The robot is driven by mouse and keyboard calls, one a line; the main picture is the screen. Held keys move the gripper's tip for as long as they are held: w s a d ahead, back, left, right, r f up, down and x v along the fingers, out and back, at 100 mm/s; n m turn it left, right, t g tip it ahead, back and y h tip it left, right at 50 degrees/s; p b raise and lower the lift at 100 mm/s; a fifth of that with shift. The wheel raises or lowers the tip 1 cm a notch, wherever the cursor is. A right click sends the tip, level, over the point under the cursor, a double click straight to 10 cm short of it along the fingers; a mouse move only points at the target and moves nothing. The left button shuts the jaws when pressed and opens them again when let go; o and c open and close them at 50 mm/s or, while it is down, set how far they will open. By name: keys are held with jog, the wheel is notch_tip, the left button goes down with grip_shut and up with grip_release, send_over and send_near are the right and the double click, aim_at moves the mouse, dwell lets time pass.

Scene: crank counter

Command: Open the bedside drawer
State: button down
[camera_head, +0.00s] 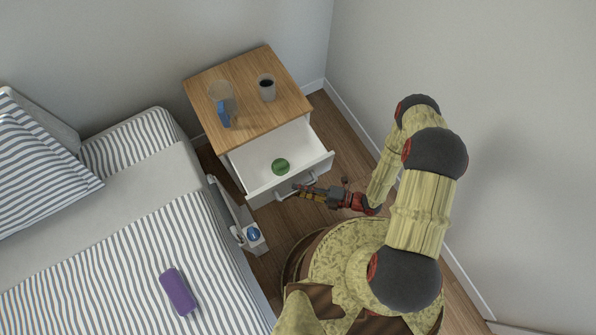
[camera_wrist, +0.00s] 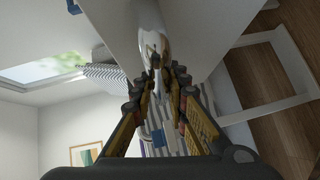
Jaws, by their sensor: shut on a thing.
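The bedside drawer (camera_head: 262,165) is pulled well out from the wood-topped nightstand (camera_head: 242,92). Its white inside shows, with a green round thing (camera_head: 280,167) lying in it. A metal bar handle (camera_head: 312,183) is on its front. My gripper (camera_head: 300,188) reaches the handle from the right and is shut on it. In the wrist view the shiny handle (camera_wrist: 149,35) runs up from between my fingertips (camera_wrist: 158,68), and the white drawer front is beside it. The exact finger contact is partly hidden in the head view.
A dark-filled cup (camera_head: 267,88), a clear glass (camera_head: 219,92) and a blue thing (camera_head: 224,117) stand on the nightstand. The striped bed (camera_head: 130,260) with a purple case (camera_head: 178,291) is on the left. A bed rail (camera_head: 228,205) lies near the drawer's left. Walls close the right side.

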jog(key=c, duration=1.7)
grip_release()
jog(key=shift+d, duration=0.15)
jog(key=shift+v, duration=5.9)
